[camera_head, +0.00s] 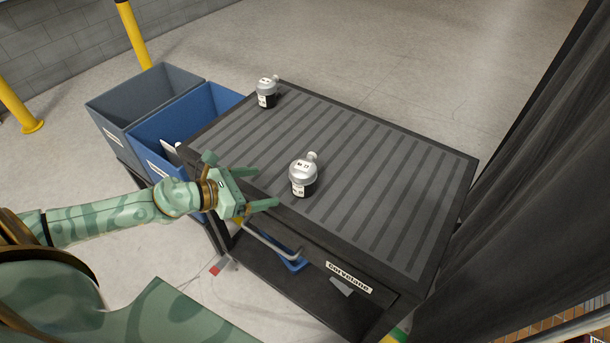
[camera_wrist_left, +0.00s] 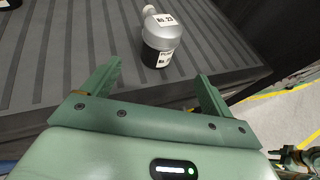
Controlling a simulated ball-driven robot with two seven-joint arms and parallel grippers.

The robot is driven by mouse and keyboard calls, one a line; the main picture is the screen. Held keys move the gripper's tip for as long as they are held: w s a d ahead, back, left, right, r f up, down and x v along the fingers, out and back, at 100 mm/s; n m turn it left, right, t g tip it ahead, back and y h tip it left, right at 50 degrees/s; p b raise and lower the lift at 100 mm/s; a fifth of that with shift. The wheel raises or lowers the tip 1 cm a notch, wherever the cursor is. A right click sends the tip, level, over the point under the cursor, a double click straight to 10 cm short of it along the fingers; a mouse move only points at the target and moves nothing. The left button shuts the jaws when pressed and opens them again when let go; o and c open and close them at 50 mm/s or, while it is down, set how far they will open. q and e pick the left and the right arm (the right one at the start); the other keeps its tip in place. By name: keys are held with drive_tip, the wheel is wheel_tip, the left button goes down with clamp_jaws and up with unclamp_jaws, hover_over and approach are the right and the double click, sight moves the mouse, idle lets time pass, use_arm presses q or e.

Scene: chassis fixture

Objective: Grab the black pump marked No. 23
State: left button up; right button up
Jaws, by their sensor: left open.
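A pump (camera_head: 303,176) with a silver upper part and a black lower part stands upright on the ribbed dark table (camera_head: 400,190). In the left wrist view the pump (camera_wrist_left: 161,40) carries a white label reading No. 23. A second similar pump (camera_head: 267,92) stands at the table's far left corner; its label is too small to read. My left gripper (camera_head: 262,187) is open and empty at the table's front left edge, its fingers pointing toward the nearer pump and apart from it. In the left wrist view the pump lies beyond and between the left gripper's fingertips (camera_wrist_left: 156,78).
A blue bin (camera_head: 178,127) and a grey bin (camera_head: 140,98) stand left of the table. A dark curtain-like surface (camera_head: 530,180) rises at the right. The table's middle and right are clear.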

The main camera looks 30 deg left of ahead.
sight(291, 181)
use_arm(q)
drive_tip(key=p+x, duration=0.1)
drive_tip(key=x, duration=0.7)
drive_tip(key=shift+w, duration=0.15)
drive_tip(key=x, duration=0.5)
drive_tip(key=shift+w, duration=0.1)
drive_tip(key=shift+r, duration=0.1)
drive_tip(key=c, duration=1.5)
